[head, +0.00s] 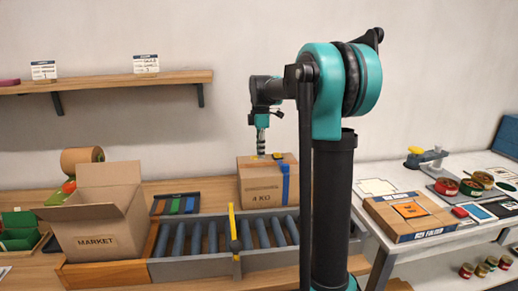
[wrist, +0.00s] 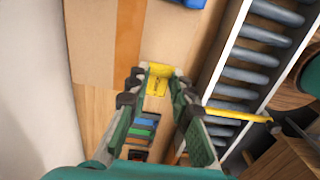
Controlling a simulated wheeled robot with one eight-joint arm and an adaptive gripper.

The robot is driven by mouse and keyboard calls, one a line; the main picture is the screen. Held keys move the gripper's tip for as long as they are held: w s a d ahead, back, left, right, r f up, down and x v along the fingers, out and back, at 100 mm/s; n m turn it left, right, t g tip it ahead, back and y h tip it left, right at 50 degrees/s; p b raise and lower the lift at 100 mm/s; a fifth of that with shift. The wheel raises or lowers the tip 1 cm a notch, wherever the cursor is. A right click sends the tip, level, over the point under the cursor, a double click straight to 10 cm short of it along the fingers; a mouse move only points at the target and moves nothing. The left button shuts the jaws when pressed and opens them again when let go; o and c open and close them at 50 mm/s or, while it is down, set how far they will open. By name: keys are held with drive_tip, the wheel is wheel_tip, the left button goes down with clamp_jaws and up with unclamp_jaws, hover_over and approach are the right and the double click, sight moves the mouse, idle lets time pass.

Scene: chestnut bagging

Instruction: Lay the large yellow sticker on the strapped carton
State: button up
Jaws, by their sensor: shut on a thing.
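The strapped carton (head: 262,186) is a closed brown box marked 4 KG, with a blue strap on its right side. It stands behind the roller conveyor in the head view. In the wrist view its top (wrist: 95,40), with a brown tape band, fills the upper left. My gripper (head: 261,153) points down at the carton's top. In the wrist view its fingertips (wrist: 158,72) are shut on a yellow sticker (wrist: 157,86) near the carton's front edge. I cannot tell whether the sticker touches the carton.
An open carton marked MARKET (head: 95,242) stands left. The roller conveyor (head: 170,270) has a yellow bar (head: 233,230) across it. A tray with coloured strips (head: 178,204) lies left of the strapped carton. A white side table (head: 385,245) with jars and a flat box is right.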

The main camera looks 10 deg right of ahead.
sight(261, 172)
drive_tip(key=shift+f, duration=2.9)
drive_tip(key=o, duration=0.7)
drive_tip(key=shift+r, duration=3.5)
drive_tip(key=shift+s, duration=0.15)
